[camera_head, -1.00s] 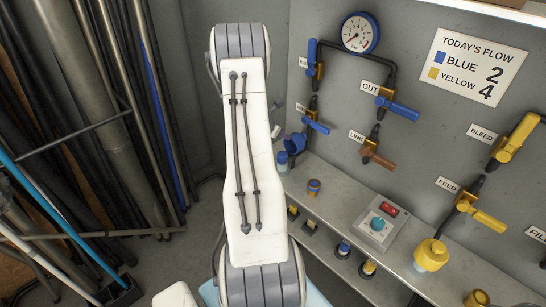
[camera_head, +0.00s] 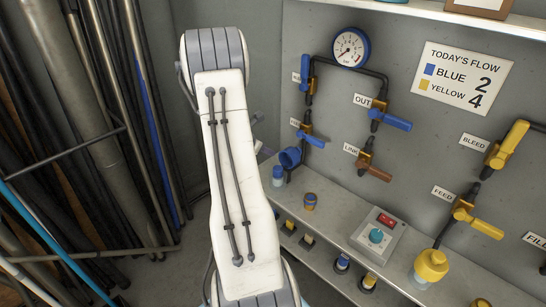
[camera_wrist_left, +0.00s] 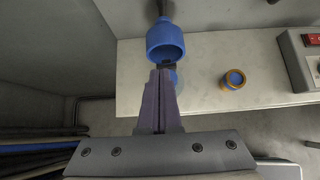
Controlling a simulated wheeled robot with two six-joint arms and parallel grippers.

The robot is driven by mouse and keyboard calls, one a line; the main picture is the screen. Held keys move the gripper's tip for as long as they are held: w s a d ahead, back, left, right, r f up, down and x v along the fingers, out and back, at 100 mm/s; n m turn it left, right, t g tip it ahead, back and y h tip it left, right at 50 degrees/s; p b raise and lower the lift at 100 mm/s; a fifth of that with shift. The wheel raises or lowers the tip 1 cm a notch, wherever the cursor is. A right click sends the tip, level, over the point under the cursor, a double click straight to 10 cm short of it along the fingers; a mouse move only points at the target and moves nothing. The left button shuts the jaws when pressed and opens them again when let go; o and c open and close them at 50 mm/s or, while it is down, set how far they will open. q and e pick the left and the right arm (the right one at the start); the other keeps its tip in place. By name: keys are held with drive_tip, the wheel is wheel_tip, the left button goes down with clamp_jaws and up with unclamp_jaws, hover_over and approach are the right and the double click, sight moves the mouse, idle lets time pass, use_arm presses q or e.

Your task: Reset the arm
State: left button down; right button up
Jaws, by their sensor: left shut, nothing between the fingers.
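My left arm (camera_head: 235,170) stands large in the middle of the head view, its white link running up and slightly left in front of the panel's left side. Most of its gripper is hidden behind that link. In the left wrist view my left gripper (camera_wrist_left: 160,74) is shut and empty, its purple-grey fingers together. The fingertips appear just below a blue cup-shaped outlet (camera_wrist_left: 165,42) in that picture; I cannot tell the gap in depth. The same blue outlet (camera_head: 291,157) shows right of my arm in the head view. My right gripper is out of view.
A grey panel carries a gauge (camera_head: 350,47), blue valve handles (camera_head: 397,123) and yellow valve handles (camera_head: 486,227). The shelf below holds a button box (camera_head: 380,236) and an orange jar with a blue top (camera_head: 310,201). Pipes (camera_head: 90,130) lean at the left.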

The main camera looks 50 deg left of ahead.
use_arm(q)
drive_tip(key=a+v, duration=0.1)
drive_tip(key=v, duration=0.6)
drive_tip(key=w+d+r+m+h, duration=0.1)
drive_tip(key=w+d+m, duration=0.2)
drive_tip(key=d, duration=0.3)
drive_tip(key=w+d+r+m+g+h, duration=0.1)
drive_tip(key=w+d+m+h, duration=0.15)
drive_tip(key=d, duration=0.35)
drive_tip(key=w+d+r+m+h, duration=0.1)
drive_tip(key=w+d+m, duration=0.2)
drive_tip(key=d, duration=0.3)
drive_tip(key=d+r+m+g+h, duration=0.15)
drive_tip(key=d+m+g, duration=0.25)
drive_tip(key=d+m, duration=1.05)
drive_tip(key=s+d+m+g, duration=0.25)
drive_tip(key=s+d, duration=0.25)
drive_tip(key=d, duration=0.3)
drive_tip(key=s+d+m+g, duration=0.1)
drive_tip(key=s+d+m, duration=0.3)
drive_tip(key=d, duration=0.4)
drive_tip(key=s+d+m+y, duration=0.2)
drive_tip(key=s+m, duration=0.4)
drive_tip(key=m, duration=0.1)
drive_tip(key=s+d+m+y, duration=0.1)
drive_tip(key=s+d+m, duration=0.1)
drive_tip(key=s+m, duration=0.5)
drive_tip(key=shift+s+d+r+m+g+y+p, duration=0.35)
drive_tip(key=shift+r+m+y, duration=0.05)
drive_tip(key=shift+m, duration=0.25)
